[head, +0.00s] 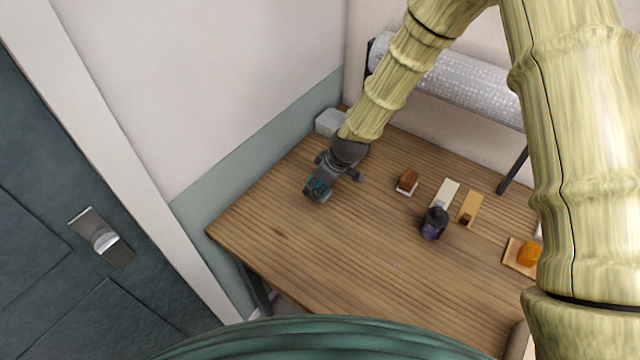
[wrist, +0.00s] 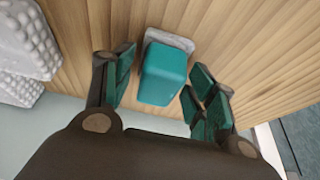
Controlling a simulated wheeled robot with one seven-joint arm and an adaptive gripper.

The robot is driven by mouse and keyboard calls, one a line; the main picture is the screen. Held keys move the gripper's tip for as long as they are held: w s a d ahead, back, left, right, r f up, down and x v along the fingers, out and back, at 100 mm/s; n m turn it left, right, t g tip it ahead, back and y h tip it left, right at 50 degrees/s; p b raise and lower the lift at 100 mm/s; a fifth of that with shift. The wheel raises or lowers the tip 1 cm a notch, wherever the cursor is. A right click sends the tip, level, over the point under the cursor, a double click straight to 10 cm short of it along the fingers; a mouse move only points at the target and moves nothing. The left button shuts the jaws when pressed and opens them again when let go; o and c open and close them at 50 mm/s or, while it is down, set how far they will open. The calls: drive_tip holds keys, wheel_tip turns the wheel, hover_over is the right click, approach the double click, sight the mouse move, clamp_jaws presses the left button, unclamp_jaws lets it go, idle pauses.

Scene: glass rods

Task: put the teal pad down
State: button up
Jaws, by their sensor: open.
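The teal pad (wrist: 164,75) is a rounded teal block in the wrist view. It lies at a pale grey speckled slab (wrist: 172,38) on the wooden table; the slab's edge shows past the pad's far end. In the head view my gripper (head: 320,186) is low over the left part of the table (head: 330,250). Teal shows at its tip there, but I cannot tell pad from finger linings.
Right of my gripper stand a brown block on a white base (head: 407,182), a dark purple jar (head: 433,223), a cream card (head: 447,192), a tan board (head: 470,207) and an orange item (head: 530,254). A grey box (head: 328,122) stands at the back corner. The table's front is clear.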

drive_tip(key=b+v, duration=0.4)
drive_tip(key=v, duration=0.8)
drive_tip(key=shift+r, duration=0.15)
idle(0.6)
